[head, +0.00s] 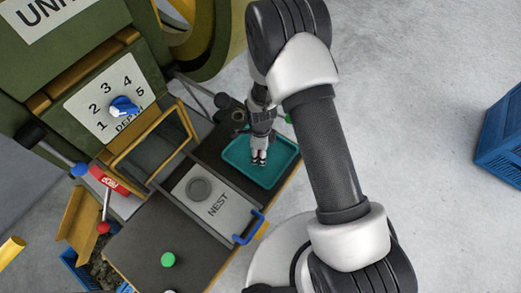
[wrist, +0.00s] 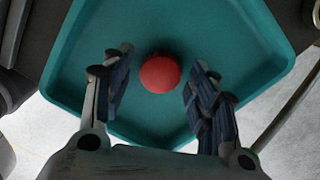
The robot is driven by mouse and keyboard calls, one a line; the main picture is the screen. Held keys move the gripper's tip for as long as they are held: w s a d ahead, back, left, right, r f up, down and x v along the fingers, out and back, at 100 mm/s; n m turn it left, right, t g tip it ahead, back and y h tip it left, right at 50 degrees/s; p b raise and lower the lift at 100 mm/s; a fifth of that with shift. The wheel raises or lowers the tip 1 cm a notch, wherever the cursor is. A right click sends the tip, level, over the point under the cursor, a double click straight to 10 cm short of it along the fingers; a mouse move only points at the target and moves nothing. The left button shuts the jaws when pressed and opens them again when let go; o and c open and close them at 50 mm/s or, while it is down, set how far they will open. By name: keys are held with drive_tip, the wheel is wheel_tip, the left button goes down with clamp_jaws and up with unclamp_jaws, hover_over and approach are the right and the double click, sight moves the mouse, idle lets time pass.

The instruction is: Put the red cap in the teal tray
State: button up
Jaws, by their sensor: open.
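The red cap (wrist: 159,74) is a round red disc inside the teal tray (wrist: 262,60) in the wrist view. My gripper (wrist: 155,90) is open, with one finger on each side of the cap and visible gaps between fingers and cap. I cannot tell whether the cap rests on the tray floor. In the head view the teal tray (head: 284,151) sits on the dark bench, and my gripper (head: 259,161) is over it, pointing down. The cap is hidden in the head view.
A grey plate marked NEST (head: 190,215) with a blue handle (head: 250,228) lies left of the tray. A green machine with a blue dial (head: 124,106) stands behind. A blue crate (head: 502,140) is on the floor at right.

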wheel_tip(320, 180, up, 12)
drive_tip(key=p, duration=0.4)
drive_tip(key=shift+r, duration=0.2)
idle(0.5)
drive_tip(key=shift+s, duration=0.1)
